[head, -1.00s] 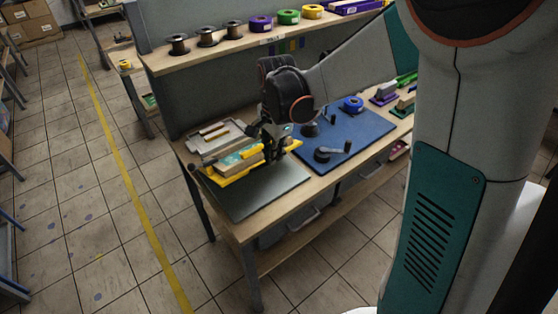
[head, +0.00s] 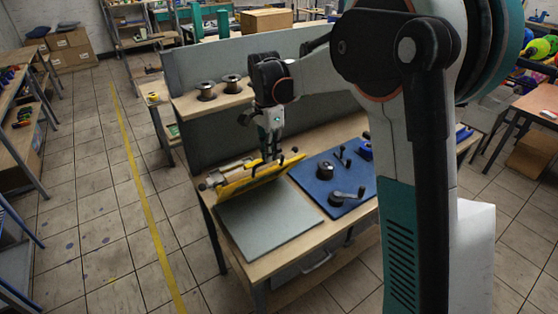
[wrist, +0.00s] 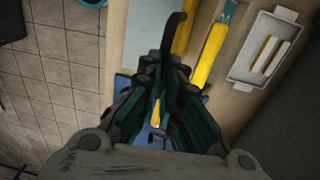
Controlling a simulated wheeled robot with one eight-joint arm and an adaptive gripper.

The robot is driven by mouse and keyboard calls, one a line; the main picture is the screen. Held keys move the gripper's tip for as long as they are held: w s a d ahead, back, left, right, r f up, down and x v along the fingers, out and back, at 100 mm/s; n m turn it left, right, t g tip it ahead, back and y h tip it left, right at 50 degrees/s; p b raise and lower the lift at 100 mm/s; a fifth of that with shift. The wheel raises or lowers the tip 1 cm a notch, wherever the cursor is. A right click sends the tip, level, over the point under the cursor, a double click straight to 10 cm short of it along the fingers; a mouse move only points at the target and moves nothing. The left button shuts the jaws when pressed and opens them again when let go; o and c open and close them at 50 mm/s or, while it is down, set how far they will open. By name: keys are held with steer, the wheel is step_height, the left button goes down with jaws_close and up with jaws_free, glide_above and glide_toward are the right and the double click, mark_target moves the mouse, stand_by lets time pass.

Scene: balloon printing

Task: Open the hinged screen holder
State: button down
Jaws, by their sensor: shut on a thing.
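The hinged screen holder (head: 240,183) is a yellow frame at the left of the bench. It stands tilted up on its rear side, clear of the flat grey board (head: 268,218) in front. My gripper (head: 271,158) is over its raised upper edge and shut on the holder. In the wrist view a yellow bar (wrist: 210,55) lies just ahead of my gripper (wrist: 157,112), with a dark hooked part beside it. The fingertips are dark and hard to make out there.
A blue mat (head: 322,190) with a black crank and knob lies right of the board. A white tray (wrist: 263,52) with yellow strips sits behind the holder. Spools (head: 206,91) stand on the shelf above. The tiled floor left of the bench is clear.

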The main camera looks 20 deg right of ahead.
steer(key=shift+w+a+r+p, duration=0.2)
steer(key=shift+w+a, duration=0.15)
steer(key=shift+w, duration=0.45)
steer(key=shift+w+a+r+p, duration=0.15)
steer(key=shift+w+a, duration=0.2)
steer(key=shift+w, duration=0.4)
steer(key=c, duration=2)
jaws_free()
steer(key=o, duration=0.6)
steer(key=shift+w+a+f, duration=0.2)
steer(key=shift+w+f, duration=0.15)
steer(key=shift+w, duration=0.2)
steer(key=shift+c, duration=0.2)
steer(key=shift+s+d+r, duration=0.1)
steer(key=shift+r, duration=0.1)
steer(key=shift+c, duration=1)
